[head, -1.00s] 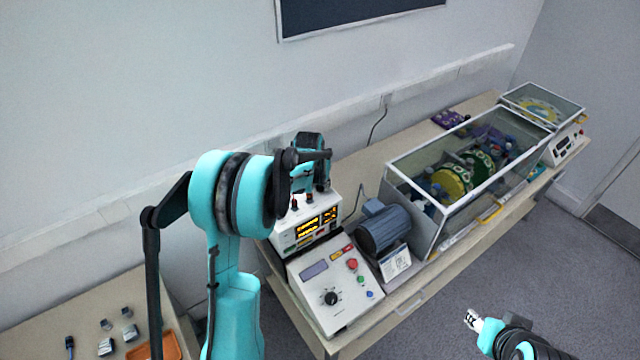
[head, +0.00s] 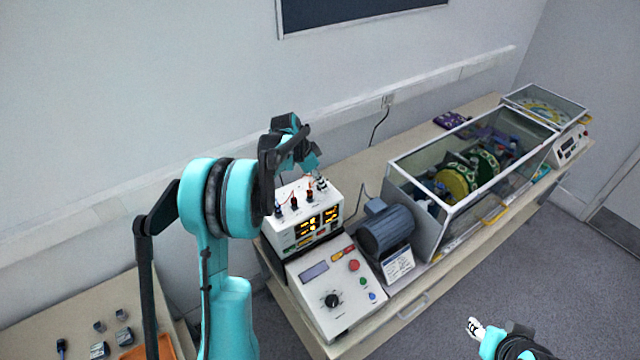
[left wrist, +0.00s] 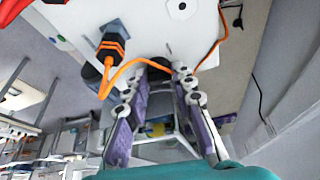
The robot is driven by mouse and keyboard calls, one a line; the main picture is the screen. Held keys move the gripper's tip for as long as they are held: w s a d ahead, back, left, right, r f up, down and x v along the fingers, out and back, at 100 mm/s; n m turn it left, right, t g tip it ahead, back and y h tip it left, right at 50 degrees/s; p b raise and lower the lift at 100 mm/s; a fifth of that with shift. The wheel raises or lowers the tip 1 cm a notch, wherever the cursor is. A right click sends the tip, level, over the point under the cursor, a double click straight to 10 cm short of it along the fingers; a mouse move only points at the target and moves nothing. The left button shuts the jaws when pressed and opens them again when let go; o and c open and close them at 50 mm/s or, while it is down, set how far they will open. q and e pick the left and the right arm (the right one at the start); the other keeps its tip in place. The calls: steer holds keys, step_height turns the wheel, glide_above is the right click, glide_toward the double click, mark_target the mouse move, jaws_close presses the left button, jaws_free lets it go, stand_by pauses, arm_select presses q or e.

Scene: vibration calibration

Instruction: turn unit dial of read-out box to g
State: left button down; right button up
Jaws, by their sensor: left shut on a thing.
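The read-out box (head: 335,198) is white, with lit yellow digits on its front and several terminals on top. It stands at the back of the bench behind the sloped control panel. My left gripper (head: 321,183) is at the box's top right. In the left wrist view its two fingers (left wrist: 158,78) are on either side of a dark round knob (left wrist: 155,64), which looks like the unit dial; they are shut on it. The dial's marks cannot be read. My right gripper (head: 474,327) is low at the right, away from the bench; its jaw opening is unclear.
An orange cable (left wrist: 127,66) with a plug runs close by the left fingers. The control panel (head: 335,290) has a black knob and coloured buttons. A grey motor (head: 385,228) and a glass-walled case (head: 430,240) stand to the right. A side table at lower left holds small parts.

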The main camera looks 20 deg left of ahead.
arm_select(q)
steer(key=m+g, duration=0.1)
steer(key=m, duration=0.2)
steer(key=shift+w+a+h+b, duration=0.1)
steer(key=shift+h+b, duration=0.2)
steer(key=shift+h, duration=0.1)
steer(key=shift+m+g+h, duration=0.3)
steer(key=shift+m+g, duration=0.1)
steer(key=shift+m, duration=1.1)
steer(key=c, duration=1.3)
jaws_free()
steer(key=v, duration=1.2)
steer(key=shift+w, duration=0.1)
